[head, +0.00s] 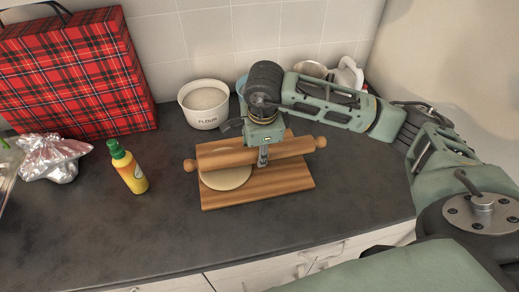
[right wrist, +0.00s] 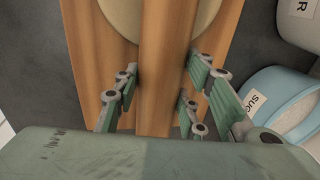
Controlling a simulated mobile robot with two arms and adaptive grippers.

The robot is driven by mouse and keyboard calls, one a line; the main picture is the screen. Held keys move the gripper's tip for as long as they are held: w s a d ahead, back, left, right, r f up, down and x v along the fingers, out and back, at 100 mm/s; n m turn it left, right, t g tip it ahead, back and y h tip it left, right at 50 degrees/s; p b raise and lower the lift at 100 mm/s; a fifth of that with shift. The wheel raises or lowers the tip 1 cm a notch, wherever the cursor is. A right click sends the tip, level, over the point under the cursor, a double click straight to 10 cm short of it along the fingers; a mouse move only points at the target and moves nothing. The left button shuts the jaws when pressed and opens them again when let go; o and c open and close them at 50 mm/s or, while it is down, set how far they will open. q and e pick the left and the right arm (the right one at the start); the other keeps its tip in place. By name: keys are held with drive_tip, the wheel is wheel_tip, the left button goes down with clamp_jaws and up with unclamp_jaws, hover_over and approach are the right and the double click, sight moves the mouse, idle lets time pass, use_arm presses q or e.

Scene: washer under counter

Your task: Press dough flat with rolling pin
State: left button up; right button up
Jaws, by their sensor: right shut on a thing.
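A wooden rolling pin (head: 222,156) lies across a wooden board (head: 272,192) on the counter. A round, pale, flat piece of dough (head: 226,178) is on the left part of the board, partly hidden under the pin. My right gripper (head: 263,158) reaches down from above and is shut on the rolling pin, right of the dough. In the right wrist view, the fingers sit on both sides of the pin (right wrist: 166,60), and the dough (right wrist: 120,18) shows at the top edge beyond them. My left gripper is not in view.
A white flour bowl (head: 204,108) stands behind the board. A blue sugar container (right wrist: 265,90) stands close by, mostly hidden by my arm in the head view. A yellow bottle with a green cap (head: 130,170), a foil-wrapped item (head: 52,157) and a red plaid bag (head: 75,75) are left.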

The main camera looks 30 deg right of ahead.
drive_tip(key=shift+r+p, duration=1.1)
drive_tip(key=shift+r, duration=1.85)
